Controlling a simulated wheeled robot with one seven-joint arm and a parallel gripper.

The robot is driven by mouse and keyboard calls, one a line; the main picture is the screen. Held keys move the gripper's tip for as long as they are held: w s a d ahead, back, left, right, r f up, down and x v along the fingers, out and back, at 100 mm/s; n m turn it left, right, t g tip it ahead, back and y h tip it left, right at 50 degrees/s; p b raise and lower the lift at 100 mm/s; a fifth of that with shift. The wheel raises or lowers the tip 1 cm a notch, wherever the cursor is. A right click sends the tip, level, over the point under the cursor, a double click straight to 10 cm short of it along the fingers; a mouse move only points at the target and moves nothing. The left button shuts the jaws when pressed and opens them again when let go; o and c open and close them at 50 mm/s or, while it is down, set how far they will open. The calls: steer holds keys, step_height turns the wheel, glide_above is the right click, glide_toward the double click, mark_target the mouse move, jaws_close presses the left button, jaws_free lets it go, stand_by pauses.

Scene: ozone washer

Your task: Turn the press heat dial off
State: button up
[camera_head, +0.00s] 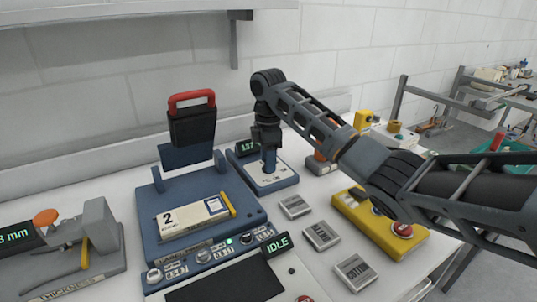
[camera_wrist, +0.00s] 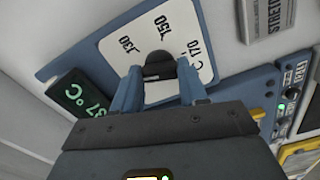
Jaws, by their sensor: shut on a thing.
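The press heat dial is a small black knob (camera_wrist: 160,68) on a white scale plate (camera_wrist: 115,48) marked 130, 150 and 170. My gripper (camera_wrist: 160,82) has its blue fingers on both sides of the knob and is shut on it. In the head view my gripper (camera_head: 268,160) points straight down at the blue dial unit (camera_head: 283,183) right of the press, hiding the knob there. A green readout (camera_head: 246,147) on the unit shows 137. The knob's pointer is not clear.
The blue press (camera_head: 160,232), with a red-handled raised head (camera_head: 191,125), stands left of the dial unit. Labelled grey blocks (camera_head: 322,236) lie in front. A yellow button box (camera_head: 350,205) sits to the right, under my arm. A thickness gauge (camera_head: 90,235) stands far left.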

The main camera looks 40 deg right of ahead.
steer(key=shift+n+p, duration=0.4)
steer(key=shift+n, duration=1.1)
steer(key=o, duration=1.1)
steer(key=shift+c, duration=0.2)
step_height(320, 180, up, 8)
steer(key=shift+f+p, duration=0.1)
steer(key=shift+p, duration=0.25)
steer(key=shift+a, duration=0.1)
